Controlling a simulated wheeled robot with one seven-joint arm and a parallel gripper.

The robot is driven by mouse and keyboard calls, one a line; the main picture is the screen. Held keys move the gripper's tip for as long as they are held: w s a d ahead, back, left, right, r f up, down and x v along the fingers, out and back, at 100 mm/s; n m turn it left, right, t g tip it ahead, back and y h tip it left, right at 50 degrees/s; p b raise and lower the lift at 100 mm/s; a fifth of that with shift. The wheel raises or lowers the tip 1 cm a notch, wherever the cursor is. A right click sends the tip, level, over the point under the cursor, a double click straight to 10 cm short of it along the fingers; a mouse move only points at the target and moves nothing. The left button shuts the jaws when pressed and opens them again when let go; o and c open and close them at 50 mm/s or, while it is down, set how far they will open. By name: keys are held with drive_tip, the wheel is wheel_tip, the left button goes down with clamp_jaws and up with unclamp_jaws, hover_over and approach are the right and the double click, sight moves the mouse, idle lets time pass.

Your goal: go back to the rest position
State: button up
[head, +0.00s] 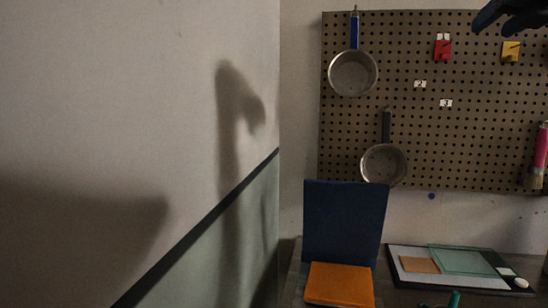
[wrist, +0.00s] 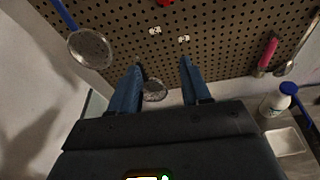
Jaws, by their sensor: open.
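My gripper (wrist: 161,65) shows in the wrist view with its two blue fingers apart and nothing between them. It points at the pegboard (wrist: 220,30). The pan with a black handle (wrist: 154,90) shows beyond and between the fingers, partly hidden by the left one. In the head view, a dark blue part of my gripper (head: 508,16) shows at the top right, in front of the pegboard (head: 440,150); the rest of it is out of frame.
A blue-handled pan (head: 353,74) and a black-handled pan (head: 384,164) hang on the pegboard. A blue panel (head: 344,220) stands behind an orange block (head: 339,284). A tray (head: 408,279) lies to the right. A white bottle (wrist: 275,102) stands right of my gripper. A wall is at left.

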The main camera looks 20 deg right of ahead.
drive_tip(key=w+a+f+m+t+y, duration=0.25)
drive_tip(key=w+a+f+m, duration=0.2)
drive_tip(key=f, duration=0.45)
drive_tip(key=w+a+f+m+t+y, duration=0.2)
drive_tip(key=w+a+f+m+y, duration=0.25)
drive_tip(key=f, duration=0.45)
drive_tip(key=s+a+f+m+h, duration=0.1)
drive_tip(key=s+a+f+m, duration=0.45)
drive_tip(key=f, duration=0.55)
drive_tip(key=s+a+f+m, duration=0.2)
drive_tip(key=a+f+m, duration=0.55)
drive_tip(key=f, duration=0.25)
drive_tip(key=s+a+f+m+g+h, duration=0.1)
drive_tip(key=s+a+f+m, duration=0.25)
drive_tip(key=s+f, duration=0.45)
drive_tip(key=s+a+f+m, duration=0.2)
drive_tip(key=s+a+f, duration=0.35)
drive_tip(key=s, duration=0.45)
drive_tip(key=s+a+m+g+y, duration=0.1)
drive_tip(key=s+g+y, duration=0.1)
drive_tip(key=s, duration=1.8)
drive_tip(key=shift+f+m, duration=0.25)
drive_tip(key=shift+m, duration=0.1)
